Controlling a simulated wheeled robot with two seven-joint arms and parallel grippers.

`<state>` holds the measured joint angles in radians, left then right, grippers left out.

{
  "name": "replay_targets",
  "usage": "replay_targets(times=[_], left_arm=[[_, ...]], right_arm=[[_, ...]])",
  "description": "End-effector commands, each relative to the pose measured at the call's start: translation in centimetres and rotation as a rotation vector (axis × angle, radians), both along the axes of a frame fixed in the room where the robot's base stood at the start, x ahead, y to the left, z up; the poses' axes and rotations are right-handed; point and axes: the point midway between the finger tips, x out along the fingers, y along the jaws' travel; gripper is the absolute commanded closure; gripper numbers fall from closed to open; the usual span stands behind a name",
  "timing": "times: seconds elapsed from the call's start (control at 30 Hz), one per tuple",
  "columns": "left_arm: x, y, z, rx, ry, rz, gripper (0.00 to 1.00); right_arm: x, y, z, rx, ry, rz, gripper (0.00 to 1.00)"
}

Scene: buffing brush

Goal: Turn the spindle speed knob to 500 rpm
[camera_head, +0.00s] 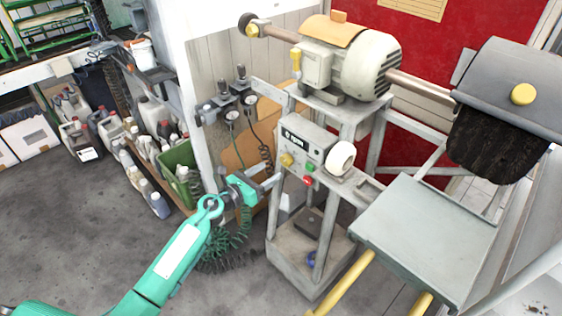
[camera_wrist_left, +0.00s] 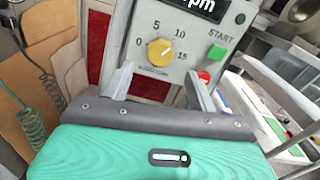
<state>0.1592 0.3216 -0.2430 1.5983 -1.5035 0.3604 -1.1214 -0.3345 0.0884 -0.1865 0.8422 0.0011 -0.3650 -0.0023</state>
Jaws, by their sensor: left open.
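The yellow spindle speed knob (camera_head: 287,160) is on the front of the grey control box (camera_head: 316,142), below its dark display. The display seems to read 0 rpm, in small print. In the left wrist view the knob (camera_wrist_left: 160,52) sits inside a dial marked 0, 5, 10 and 15; its exact pointer setting is hard to read. My left gripper (camera_head: 275,182) is in front of the box, below and left of the knob. In the wrist view the fingers (camera_wrist_left: 159,86) are open, apart on either side below the knob, with nothing between them. My right gripper is out of view.
A green START button (camera_wrist_left: 217,52) is right of the knob, with a red button (camera_wrist_left: 204,76) below it. A white round part (camera_head: 341,158) juts out beside the box. A motor (camera_head: 350,62) stands above, and a grey table (camera_head: 425,230) is at right.

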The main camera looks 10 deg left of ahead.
Motion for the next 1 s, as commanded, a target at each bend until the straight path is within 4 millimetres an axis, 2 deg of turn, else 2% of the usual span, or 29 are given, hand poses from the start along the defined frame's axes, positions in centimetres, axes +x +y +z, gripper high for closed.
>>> replay_targets(times=[0.1, 0.3, 0.5, 0.73, 0.77, 0.9, 1.0], left_arm=[[2.1, -1.4, 0.2, -0.003, 0.0, 0.001, 0.41], [4.4, -2.9, 0.1, -0.003, 0.0, 0.001, 0.41], [5.3, -3.5, 0.0, -0.002, 0.001, 0.0, 0.41], [5.3, -3.5, 0.0, -0.001, 0.001, 0.0, 0.41], [5.3, -3.5, 0.0, -0.001, 0.001, 0.0, 0.43], [5.3, -3.5, 0.0, -0.001, 0.001, 0.001, 0.7], [5.3, -3.5, 0.0, -0.001, 0.001, 0.001, 0.86]], right_arm=[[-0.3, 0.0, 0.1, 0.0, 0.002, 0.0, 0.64], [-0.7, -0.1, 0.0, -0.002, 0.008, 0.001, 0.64], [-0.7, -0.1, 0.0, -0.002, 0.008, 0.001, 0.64], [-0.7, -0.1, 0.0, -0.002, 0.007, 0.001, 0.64], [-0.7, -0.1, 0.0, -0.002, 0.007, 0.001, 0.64], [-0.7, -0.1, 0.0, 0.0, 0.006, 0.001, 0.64], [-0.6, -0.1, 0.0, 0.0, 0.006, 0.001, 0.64]])
